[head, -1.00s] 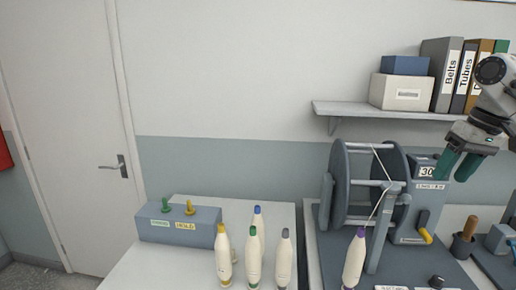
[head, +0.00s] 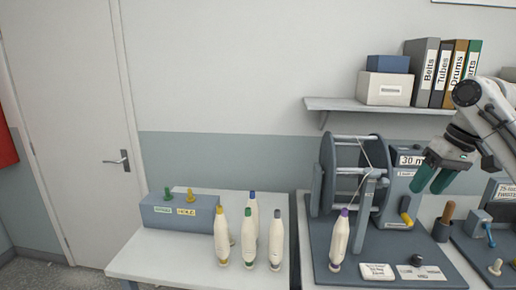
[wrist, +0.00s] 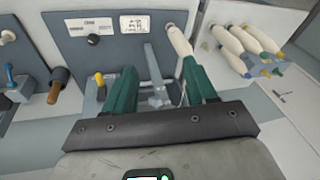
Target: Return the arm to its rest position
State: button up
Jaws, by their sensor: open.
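My gripper (head: 436,174) is at the right of the head view, in the air in front of the grey winder box (head: 405,186). Its two green fingers are apart with nothing between them. My arm comes in from the right edge. In the wrist view my gripper (wrist: 160,92) is also open, with the winder's grey base plate (wrist: 110,50) beyond it. A bobbin with a purple tip (head: 339,240) stands upright on that base by the winding drum (head: 345,180). It also shows in the wrist view, as a white bobbin (wrist: 180,41) beside the right finger.
Several white bobbins (head: 249,238) with coloured tips stand on the left table (head: 150,262), near a grey box with two pegs (head: 178,213). A shelf (head: 350,104) with boxes and binders is on the wall. A wooden-handled tool (head: 447,215) stands right of the winder.

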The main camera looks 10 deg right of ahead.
jog(key=a+f+n+y+b, duration=0.1)
jog(key=a+f+y, duration=0.1)
jog(key=a+f, duration=1.4)
jog(key=s+a+f+b, duration=0.1)
jog(key=s+a+f, duration=0.25)
jog(key=f, duration=0.35)
jog(key=s+a+f+b, duration=0.15)
jog(key=s+f, duration=0.25)
jog(key=f, duration=0.4)
jog(key=s+f+m+h, duration=0.1)
jog(key=s+f, duration=0.3)
jog(key=s, duration=0.3)
jog(key=s+a+f, duration=0.1)
jog(key=s+f, duration=0.4)
jog(key=s, duration=0.2)
jog(key=s+f+m+h, duration=0.1)
jog(key=s+f, duration=0.3)
jog(key=s, duration=0.4)
jog(key=s+d+g+h+b, duration=0.1)
jog(key=s+d, duration=0.3)
jog(key=s, duration=0.6)
jog(key=shift+d+f+g+h, duration=0.15)
jog(key=shift+f+g+h, duration=0.2)
jog(key=shift+h, duration=0.35)
jog(key=shift+w, duration=0.1)
